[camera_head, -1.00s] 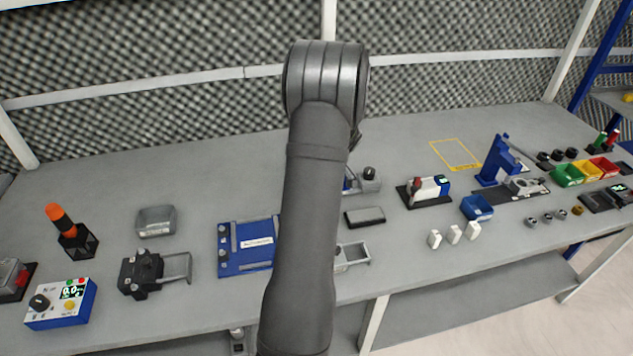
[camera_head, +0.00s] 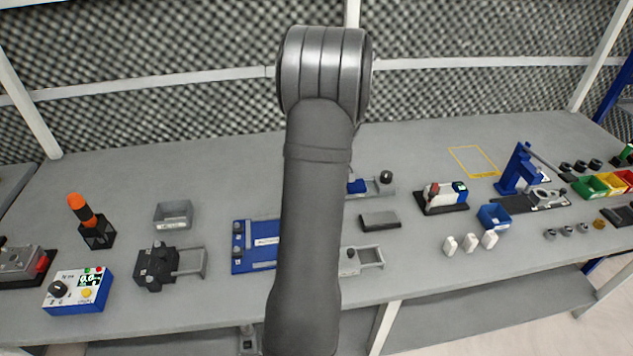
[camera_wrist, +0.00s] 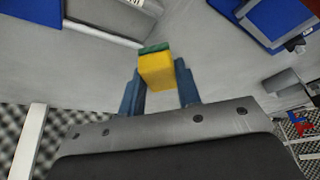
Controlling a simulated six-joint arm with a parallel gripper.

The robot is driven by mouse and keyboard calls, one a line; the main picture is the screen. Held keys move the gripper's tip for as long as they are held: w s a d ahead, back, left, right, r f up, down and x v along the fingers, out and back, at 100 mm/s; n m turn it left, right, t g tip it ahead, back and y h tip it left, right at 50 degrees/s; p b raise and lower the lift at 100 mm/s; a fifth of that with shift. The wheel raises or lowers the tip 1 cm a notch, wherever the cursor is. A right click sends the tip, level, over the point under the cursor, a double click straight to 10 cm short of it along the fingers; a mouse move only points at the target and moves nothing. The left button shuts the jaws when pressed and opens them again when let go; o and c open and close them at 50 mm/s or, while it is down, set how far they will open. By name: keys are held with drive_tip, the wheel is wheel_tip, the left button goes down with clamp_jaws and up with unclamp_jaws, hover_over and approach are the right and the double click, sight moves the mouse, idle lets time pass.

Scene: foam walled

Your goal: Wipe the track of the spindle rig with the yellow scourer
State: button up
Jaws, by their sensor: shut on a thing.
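My gripper (camera_wrist: 160,82) is shut on the yellow scourer (camera_wrist: 157,70), which has a green layer on its far side in the wrist view. It sits between two blue fingers above the grey bench. In the head view my arm hides the gripper and scourer. A blue upright rig (camera_head: 520,172) with a dark base and grey parts stands at the right. A grey slide with a blue block and black knob (camera_head: 386,177) is partly hidden behind my arm. I cannot tell for certain which is the spindle rig, and its track is not clearly identifiable.
A blue plate fixture (camera_head: 240,262) lies just left of my arm, beside a black clamp (camera_head: 155,268). A grey tray (camera_head: 173,214), an orange-topped device (camera_head: 90,222) and a control box (camera_head: 79,291) stand left. White pieces (camera_head: 470,243) and a blue bin (camera_head: 494,216) are right.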

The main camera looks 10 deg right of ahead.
drive_tip(key=shift+r, duration=2.1)
drive_tip(key=s+a+r+m+t+h, duration=0.1)
drive_tip(key=a+m, duration=0.4)
drive_tip(key=a, duration=0.7)
drive_tip(key=shift+m+h, duration=0.3)
drive_tip(key=shift+h, duration=0.1)
drive_tip(key=shift+r, duration=0.1)
